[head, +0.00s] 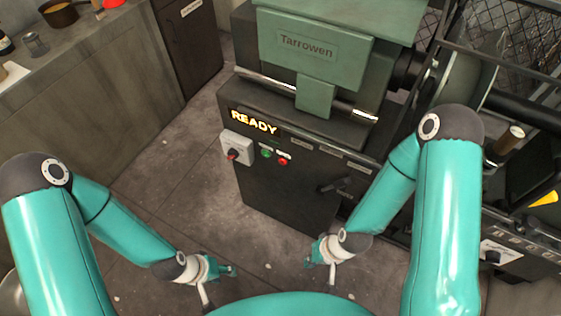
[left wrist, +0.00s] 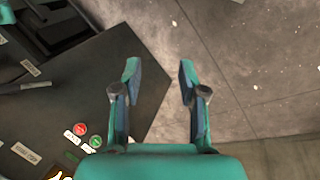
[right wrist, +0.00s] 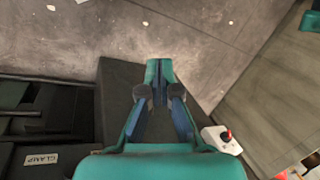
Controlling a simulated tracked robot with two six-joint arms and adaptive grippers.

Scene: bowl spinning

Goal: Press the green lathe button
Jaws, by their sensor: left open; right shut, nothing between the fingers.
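The green lathe button (head: 266,153) is on the dark front of the lathe cabinet, just left of a red button (head: 283,161) and under a lit READY sign (head: 254,122). The green button also shows in the left wrist view (left wrist: 96,142), left of my left gripper, beside the red one. My left gripper (head: 232,270) is open and empty, apart from the button and below it in the head view. It shows in the left wrist view (left wrist: 160,74). My right gripper (head: 308,262) is shut and empty, below and right of the button; its fingertips meet in the right wrist view (right wrist: 160,68).
A grey box with a red knob (head: 236,148) sits left of the buttons. The green Tarrowen lathe (head: 315,45) tops the cabinet. A dark lever (head: 335,186) is on the cabinet's lower right. A workbench (head: 90,90) stands at left. Bare floor lies between it and the cabinet.

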